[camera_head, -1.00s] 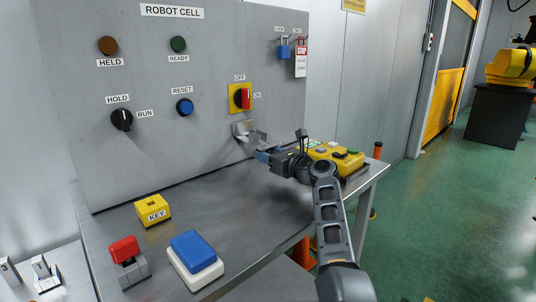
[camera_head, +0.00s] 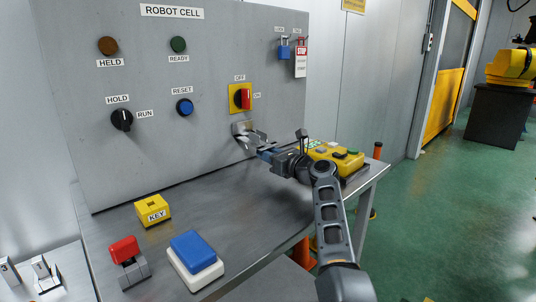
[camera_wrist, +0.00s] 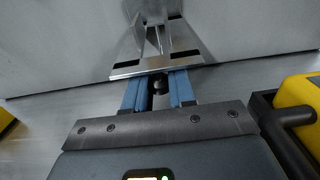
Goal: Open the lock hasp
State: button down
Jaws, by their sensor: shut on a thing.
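The lock hasp (camera_head: 241,129) is a silver metal fitting on the grey panel, below the yellow-backed red rotary switch (camera_head: 241,98). In the wrist view its metal plate (camera_wrist: 157,66) stands across the blue fingertips, with slots at its sides. My gripper (camera_head: 259,148) reaches it from the right, low above the table. My gripper's blue fingers (camera_wrist: 158,92) are shut on the edge of the hasp's flap. The exact contact is partly hidden behind the plate's edge.
A yellow control box (camera_head: 336,158) sits on the metal table right beside my gripper. A blue padlock (camera_head: 284,52) and a red tag (camera_head: 301,58) hang at the panel's upper right. A yellow KEY box (camera_head: 153,209) stands at the left front. The middle table surface is clear.

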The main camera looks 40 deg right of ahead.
jog(key=shift+r, duration=0.1)
jog(key=r+p, duration=0.1)
jog(key=p, duration=0.1)
jog(key=s+r+p, duration=0.1)
jog(key=r+p, duration=0.1)
jog(key=p, duration=0.1)
jog(key=r+p, duration=0.1)
jog(key=p, duration=0.1)
jog(key=shift+s+d+r+p, duration=0.1)
jog(key=shift+s+r+p, duration=0.25)
